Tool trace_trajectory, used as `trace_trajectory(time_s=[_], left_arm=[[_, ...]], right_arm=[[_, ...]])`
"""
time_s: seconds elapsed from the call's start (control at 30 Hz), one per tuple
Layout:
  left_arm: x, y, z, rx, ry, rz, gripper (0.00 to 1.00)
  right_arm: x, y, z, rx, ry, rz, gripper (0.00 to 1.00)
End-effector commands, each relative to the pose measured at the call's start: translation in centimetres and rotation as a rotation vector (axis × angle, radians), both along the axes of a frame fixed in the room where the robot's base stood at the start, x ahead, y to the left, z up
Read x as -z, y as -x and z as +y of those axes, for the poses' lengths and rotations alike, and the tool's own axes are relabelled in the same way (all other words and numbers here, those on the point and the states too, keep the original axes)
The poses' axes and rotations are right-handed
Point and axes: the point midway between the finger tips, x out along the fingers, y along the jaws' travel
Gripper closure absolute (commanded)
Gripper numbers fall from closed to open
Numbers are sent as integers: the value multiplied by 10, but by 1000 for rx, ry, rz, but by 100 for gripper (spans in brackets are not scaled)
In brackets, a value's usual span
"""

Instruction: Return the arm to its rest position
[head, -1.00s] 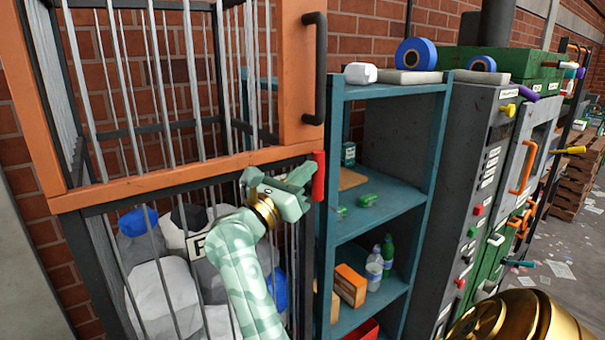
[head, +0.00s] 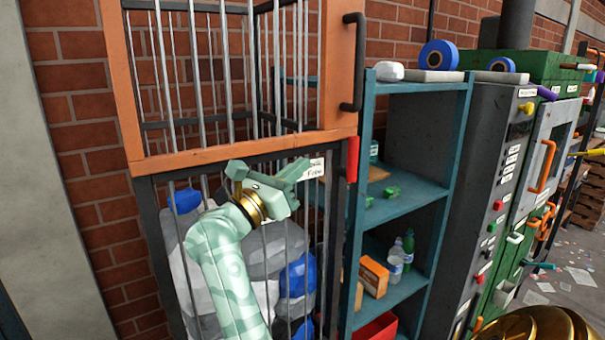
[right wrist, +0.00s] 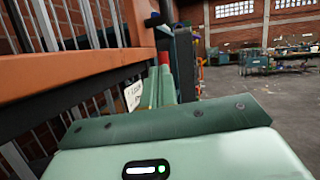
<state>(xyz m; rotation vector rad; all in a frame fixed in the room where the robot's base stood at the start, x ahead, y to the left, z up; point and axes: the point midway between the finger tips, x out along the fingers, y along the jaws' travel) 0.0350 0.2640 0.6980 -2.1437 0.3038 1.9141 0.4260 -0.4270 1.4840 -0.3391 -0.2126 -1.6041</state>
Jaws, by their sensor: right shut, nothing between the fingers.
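My right arm comes up from the bottom of the head view, pale green with a gold wrist joint. Its gripper (head: 298,172) is shut and empty, in front of the barred cage (head: 240,150) just below the orange rail. The shut fingers also show in the right wrist view (right wrist: 162,88), beside the cage bars and a white label (right wrist: 132,96). The red catch (head: 352,160) on the cage's right post is to the right of the gripper, apart from it in the head view. My left gripper is not in view.
Grey, white and blue lumps (head: 298,275) fill the lower cage. A teal shelf (head: 410,205) with bottles and boxes stands to its right, then a grey-green machine (head: 490,190) with handles. A brick wall is behind. The right wrist view shows open floor (right wrist: 250,85) on the right.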

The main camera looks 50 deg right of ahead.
Motion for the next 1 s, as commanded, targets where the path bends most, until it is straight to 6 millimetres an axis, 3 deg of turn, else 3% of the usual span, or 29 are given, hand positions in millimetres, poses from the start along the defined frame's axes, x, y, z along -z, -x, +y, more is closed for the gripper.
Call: trace_trajectory(time_s=[0.37,0.77,0.87,0.97,1.0], left_arm=[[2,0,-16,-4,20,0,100],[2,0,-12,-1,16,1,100],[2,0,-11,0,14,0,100],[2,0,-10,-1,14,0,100],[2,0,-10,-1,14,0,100]], right_arm=[[-1,-1,2,1,0,-1,100],[-1,-1,3,1,16,14,100],[-8,0,11,9,127,114,100],[-19,-4,36,29,371,347,100],[-21,-8,53,40,502,473,100]])
